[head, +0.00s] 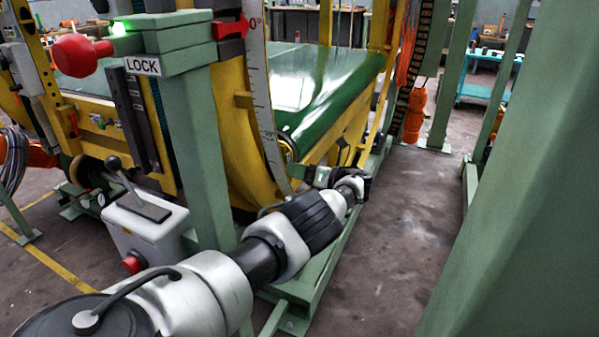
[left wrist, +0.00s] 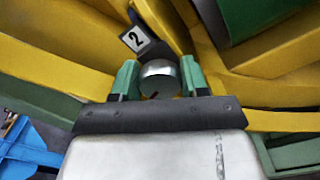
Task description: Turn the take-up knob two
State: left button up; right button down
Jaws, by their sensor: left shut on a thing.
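The take-up knob two (left wrist: 158,78) is a round silvery metal knob in the left wrist view, beside a tag marked 2 (left wrist: 135,39). My left gripper (left wrist: 159,82) has a green-padded finger on each side of the knob and is shut on it. In the head view my left gripper (head: 309,173) is at the end of the outstretched arm, by the near lower corner of the green conveyor belt (head: 318,85). The knob is too small or hidden to make out there. My right gripper is in neither view.
A lever box (head: 145,225) is below. A yellow ring (head: 235,130) curves behind. A green column (head: 520,190) fills the right; floor lies between.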

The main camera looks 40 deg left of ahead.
pick_arm(q)
jog(key=shift+f+m, duration=0.15)
jog(key=shift+m, duration=0.65)
jog(key=shift+d, duration=0.1)
jog(key=o, duration=0.9)
